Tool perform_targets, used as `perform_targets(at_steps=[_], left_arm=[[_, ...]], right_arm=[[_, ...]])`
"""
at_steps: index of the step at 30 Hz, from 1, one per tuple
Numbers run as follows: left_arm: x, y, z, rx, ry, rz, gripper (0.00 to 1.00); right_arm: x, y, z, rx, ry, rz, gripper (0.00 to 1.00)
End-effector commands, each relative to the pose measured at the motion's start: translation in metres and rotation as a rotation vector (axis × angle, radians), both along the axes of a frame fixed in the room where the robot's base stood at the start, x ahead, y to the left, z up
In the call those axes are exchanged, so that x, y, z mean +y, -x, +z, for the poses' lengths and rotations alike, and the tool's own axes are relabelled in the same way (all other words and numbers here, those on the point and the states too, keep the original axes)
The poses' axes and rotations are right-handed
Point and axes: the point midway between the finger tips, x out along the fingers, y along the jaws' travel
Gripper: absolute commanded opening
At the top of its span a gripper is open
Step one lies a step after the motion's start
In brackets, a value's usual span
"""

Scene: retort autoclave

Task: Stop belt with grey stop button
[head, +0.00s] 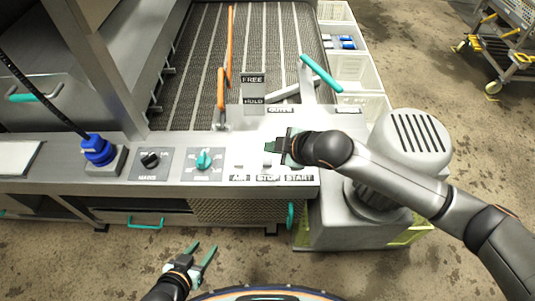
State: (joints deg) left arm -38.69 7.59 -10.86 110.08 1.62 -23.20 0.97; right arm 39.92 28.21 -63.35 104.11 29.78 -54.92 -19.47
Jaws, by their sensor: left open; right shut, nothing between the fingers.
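The control panel (218,181) has labels AIR, STOP and START along its front right edge. The small grey stop button (267,167) shows just above the STOP label (268,178). My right gripper (272,146) is shut and empty, its teal-tipped fingers pointing left over the panel, just behind the stop button in the picture. Whether it touches the panel or a button cannot be told. The start button is not clearly visible near my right wrist. My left gripper (205,253) is open and empty, low in front of the cabinet. The belt (195,70) runs behind the panel.
A blue knob (97,149), a black dial (150,160) and a teal dial (204,160) sit on the panel's left. An orange lever (221,88) and a teal-handled lever (320,73) rise behind. White crates (357,68) line the belt's right; a cart (500,50) stands far right.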

Motion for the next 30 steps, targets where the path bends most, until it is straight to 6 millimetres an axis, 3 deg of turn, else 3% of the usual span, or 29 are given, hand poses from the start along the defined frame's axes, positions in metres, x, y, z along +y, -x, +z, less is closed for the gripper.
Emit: perform_targets(at_steps=[1, 7, 30], left_arm=[[0.0, 0.0, 0.011, 0.0, 0.0, 0.0, 0.5], [0.0, 0.0, 0.027, 0.0, 0.0, 0.0, 0.5], [0.0, 0.0, 0.025, 0.0, 0.0, 0.0, 0.5]], right_arm=[[0.0, 0.0, 0.01, 0.0, 0.0, 0.0, 0.0], [0.0, 0.0, 0.024, 0.0, 0.0, 0.0, 0.0], [0.0, 0.0, 0.022, 0.0, 0.0, 0.0, 0.0]])
